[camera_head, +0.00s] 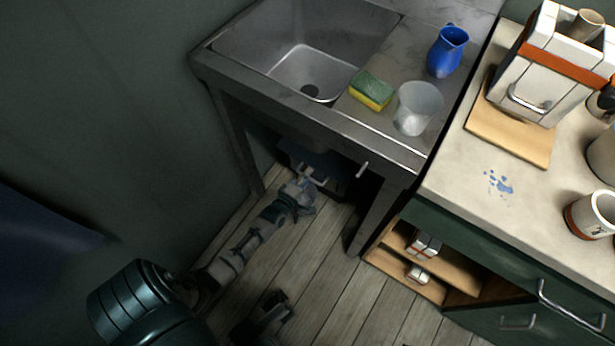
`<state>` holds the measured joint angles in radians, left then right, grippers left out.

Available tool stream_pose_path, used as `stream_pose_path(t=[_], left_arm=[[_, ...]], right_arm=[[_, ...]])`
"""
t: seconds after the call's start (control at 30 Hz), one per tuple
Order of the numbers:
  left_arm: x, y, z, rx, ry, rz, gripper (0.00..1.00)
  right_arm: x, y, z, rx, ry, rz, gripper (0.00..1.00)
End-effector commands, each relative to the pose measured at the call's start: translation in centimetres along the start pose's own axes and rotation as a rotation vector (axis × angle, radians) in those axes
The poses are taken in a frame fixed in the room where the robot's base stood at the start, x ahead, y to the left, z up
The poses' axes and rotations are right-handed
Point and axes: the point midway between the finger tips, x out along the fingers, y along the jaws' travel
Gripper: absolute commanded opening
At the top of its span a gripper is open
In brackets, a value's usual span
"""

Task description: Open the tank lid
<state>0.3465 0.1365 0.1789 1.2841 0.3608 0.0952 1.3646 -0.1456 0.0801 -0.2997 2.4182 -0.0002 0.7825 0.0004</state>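A dark, bluish box-like body (327,162), which seems to be the tank, sits in shadow under the sink counter. Its lid cannot be made out clearly. A short pale bar (362,170) shows at its right side. My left arm reaches in from the lower left, and my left gripper (305,184) is at the front of this body, under the counter edge. Its fingers are small and in shadow, so I cannot tell whether they are open, shut or touching it.
The metal sink (312,75) is above, with a sponge (371,90), a clear cup (417,108) and a blue pitcher (447,51) on its counter. A counter leg (375,215) stands right of the gripper. A green cabinet (470,235) with open shelves is further right. Floor (325,270) is open in front.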

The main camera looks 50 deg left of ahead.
Motion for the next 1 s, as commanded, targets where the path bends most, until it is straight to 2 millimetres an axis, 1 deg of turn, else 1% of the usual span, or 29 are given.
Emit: stream_pose_path(t=[0.17, 0.27, 0.37, 0.5, 0.6, 0.7, 0.83, 1.0], left_arm=[[-0.3, 0.0, 0.2, -0.001, -0.002, 0.000, 0.37], [-1.5, -0.1, 0.2, -0.001, -0.002, -0.001, 0.37], [-3.5, -0.1, 0.1, -0.001, -0.002, -0.001, 0.37], [-6.8, -0.2, -0.1, -0.002, -0.001, -0.003, 0.37], [-8.8, -0.2, -0.1, -0.002, 0.000, -0.003, 0.37], [-10.4, -0.3, -0.2, -0.002, 0.000, -0.003, 0.37], [-11.6, -0.2, -0.2, -0.003, 0.000, -0.002, 0.37], [-11.9, -0.3, -0.2, -0.003, 0.000, -0.002, 0.37]], right_arm=[[0.0, 0.0, -0.4, 0.000, 0.006, -0.001, 0.40], [0.0, 0.0, -0.4, 0.000, 0.006, -0.001, 0.40], [0.0, 0.0, -0.4, 0.000, 0.006, -0.001, 0.40], [0.1, -0.1, -0.3, 0.000, 0.005, -0.001, 0.40], [0.1, -0.1, -0.3, 0.000, 0.005, -0.001, 0.40], [0.1, -0.1, -0.3, 0.000, 0.004, -0.001, 0.40], [0.1, -0.1, -0.3, 0.000, 0.004, -0.001, 0.40], [0.1, -0.1, -0.3, 0.000, 0.004, -0.001, 0.40]])
